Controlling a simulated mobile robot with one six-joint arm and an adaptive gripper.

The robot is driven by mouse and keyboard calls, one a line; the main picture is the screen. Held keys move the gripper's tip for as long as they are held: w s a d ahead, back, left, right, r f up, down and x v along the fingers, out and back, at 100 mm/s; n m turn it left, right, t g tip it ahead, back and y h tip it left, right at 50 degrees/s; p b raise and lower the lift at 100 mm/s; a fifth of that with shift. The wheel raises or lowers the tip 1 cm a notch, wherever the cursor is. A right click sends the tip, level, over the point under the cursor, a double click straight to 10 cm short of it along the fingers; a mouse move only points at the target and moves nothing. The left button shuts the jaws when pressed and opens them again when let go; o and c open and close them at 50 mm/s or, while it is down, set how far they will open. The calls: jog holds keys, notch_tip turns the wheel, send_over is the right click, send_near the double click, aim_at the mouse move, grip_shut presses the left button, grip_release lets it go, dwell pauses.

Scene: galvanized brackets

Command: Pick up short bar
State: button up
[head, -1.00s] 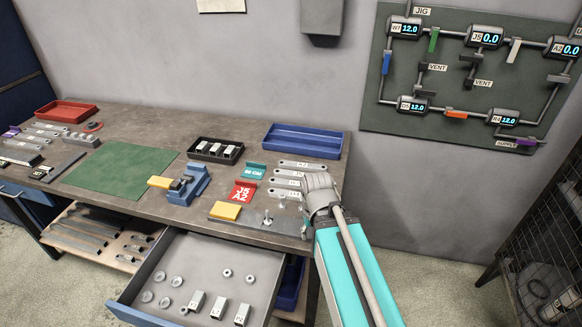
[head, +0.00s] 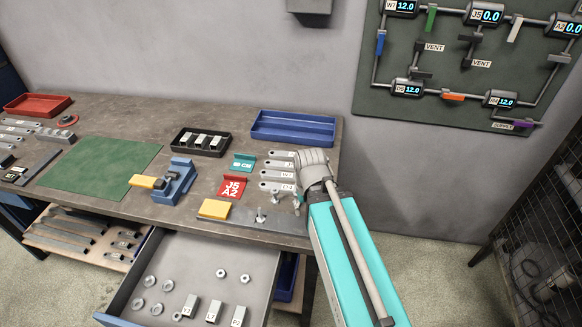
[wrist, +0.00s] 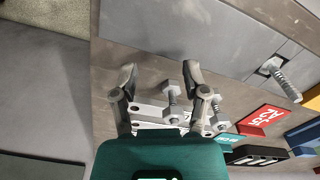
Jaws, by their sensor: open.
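Several flat silver bars with holes and white labels (head: 277,175) lie in a column at the right end of the bench. I cannot tell which of them is the short bar. They also show partly in the wrist view (wrist: 152,112), beyond the fingertips' bases and partly hidden by my gripper's teal body. My gripper (wrist: 160,75) is open and empty, above the bench by the bars' right ends. One upright bolt (wrist: 173,96) shows between its fingers and another (wrist: 216,112) beside the right finger.
A grey plate with a bolt (head: 262,218) and a yellow block (head: 214,209) lie at the front edge. A red block (head: 231,187), a teal block (head: 243,162) and a blue tray (head: 293,140) are nearby. An open drawer (head: 250,250) sticks out below.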

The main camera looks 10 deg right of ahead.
jog(key=w+r+m+p, duration=0.1)
jog(key=w+r+p, duration=0.1)
jog(key=r+p, duration=0.1)
jog(key=w+r+m+p, duration=0.1)
jog(key=w+r+p, duration=0.1)
jog(key=r+p, duration=0.1)
jog(key=w+r+m+p, duration=0.1)
jog(key=w+r+p, duration=0.1)
jog(key=r+p, duration=0.1)
jog(key=shift+w+a+r+m+t, duration=0.15)
jog(key=shift+w+r+m+t, duration=0.1)
jog(key=shift+w+m+t, duration=0.1)
jog(key=w+m, duration=0.8)
jog(key=m, duration=1.1)
send_over(291, 165)
jog(key=shift+w+r+n+p, duration=0.15)
jog(key=shift+n+p, duration=0.1)
jog(key=shift+p, duration=0.15)
notch_tip(291, 165, down, 9)
jog(key=b, duration=0.8)
jog(key=shift+r+b, duration=0.2)
jog(key=shift+b, duration=0.1)
